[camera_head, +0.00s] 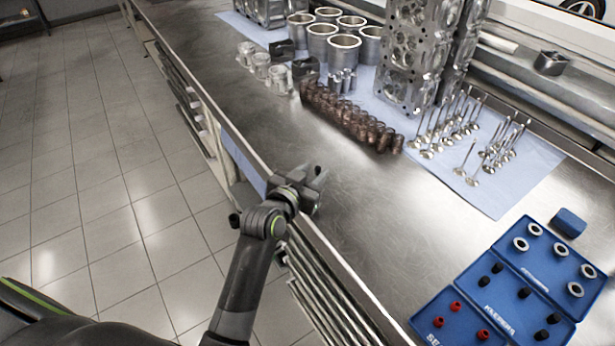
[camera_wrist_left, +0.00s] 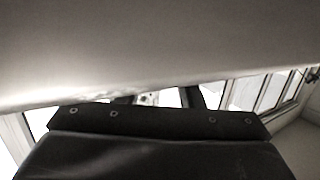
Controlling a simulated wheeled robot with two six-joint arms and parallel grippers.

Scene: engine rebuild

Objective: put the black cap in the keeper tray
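The blue keeper tray (camera_head: 507,291) lies at the lower right of the bench in the head view, as the middle section with lettering that seems to read "KEEPERS". Several small black caps (camera_head: 498,268) stand in it; I see no loose black cap outside it. My left gripper (camera_head: 318,180) is above the bench's front edge, well left of the tray. Its fingers are apart with nothing between them. In the wrist view, the two dark fingertips (camera_wrist_left: 160,98) show with a bright gap between. My right gripper is not in view.
Beside it are a blue section with metal rings (camera_head: 543,252) and one with red caps (camera_head: 462,318). A blue block (camera_head: 568,222) lies behind. Valves (camera_head: 470,180), copper-coloured springs (camera_head: 350,118) and cylinder heads (camera_head: 415,60) stand farther back. Bare steel lies between gripper and trays.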

